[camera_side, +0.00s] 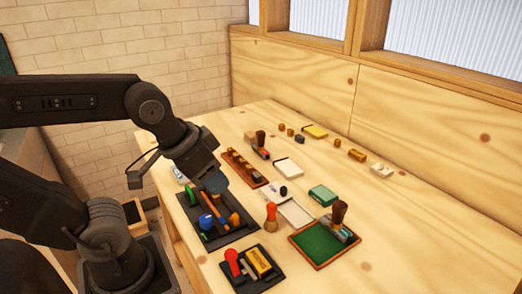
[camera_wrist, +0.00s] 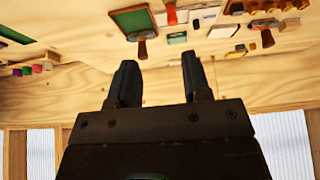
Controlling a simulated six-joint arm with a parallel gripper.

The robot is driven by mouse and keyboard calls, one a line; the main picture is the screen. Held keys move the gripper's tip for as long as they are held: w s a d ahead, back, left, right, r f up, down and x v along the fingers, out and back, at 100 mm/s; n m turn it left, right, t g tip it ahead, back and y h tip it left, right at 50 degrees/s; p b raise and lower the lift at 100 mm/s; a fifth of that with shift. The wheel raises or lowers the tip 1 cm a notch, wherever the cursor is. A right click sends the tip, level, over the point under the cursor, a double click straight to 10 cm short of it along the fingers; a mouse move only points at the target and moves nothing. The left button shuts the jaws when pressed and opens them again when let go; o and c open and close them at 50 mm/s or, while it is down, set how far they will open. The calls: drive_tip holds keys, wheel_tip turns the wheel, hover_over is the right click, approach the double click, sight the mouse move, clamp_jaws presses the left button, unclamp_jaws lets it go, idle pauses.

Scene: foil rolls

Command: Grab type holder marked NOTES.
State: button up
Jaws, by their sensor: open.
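No lettering NOTES can be read in either view. One wooden-handled holder (camera_side: 339,213) with a grey metal body stands on a green pad (camera_side: 312,244) at the front right; in the wrist view its handle (camera_wrist: 142,49) shows beside the pad. A second brown-handled tool (camera_side: 260,138) with a metal body stands farther back; a similar handle (camera_wrist: 267,39) shows at the upper right of the wrist view. My gripper (camera_side: 214,184) is above the dark tray, left of both. In the wrist view my gripper (camera_wrist: 160,78) has its fingers apart, with only wood between them.
The dark tray (camera_side: 227,238) holds coloured rolls. A small black tray (camera_side: 251,270) with a red-knobbed item is in front. A red-handled tool (camera_side: 271,216), pale trays, a green box (camera_side: 323,195) and a brown rack (camera_side: 244,168) stand nearby.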

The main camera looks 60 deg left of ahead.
drive_tip(key=o, duration=0.3)
drive_tip(key=shift+o, duration=0.2)
drive_tip(key=w+a+r+n+g+y, duration=0.1)
drive_tip(key=w+a+r+n, duration=0.15)
drive_tip(key=w, duration=0.35)
drive_tip(key=w+a+r+n+y, duration=0.1)
drive_tip(key=w+a+r+n, duration=0.15)
drive_tip(key=w, duration=0.25)
drive_tip(key=n+g+y, duration=0.2)
drive_tip(key=n+g, duration=0.2)
drive_tip(key=n, duration=0.8)
hover_over(261, 132)
drive_tip(key=d, duration=0.4)
wheel_tip(261, 132, down, 9)
drive_tip(key=shift+n+g, duration=0.3)
drive_tip(key=x, duration=0.7)
drive_tip(key=shift+s+a, duration=0.25)
drive_tip(key=shift+a, duration=0.15)
drive_tip(key=shift+w+x, duration=0.15)
drive_tip(key=shift+x, duration=1.45)
drive_tip(key=shift+w+x, duration=0.15)
drive_tip(key=shift+x, duration=1.45)
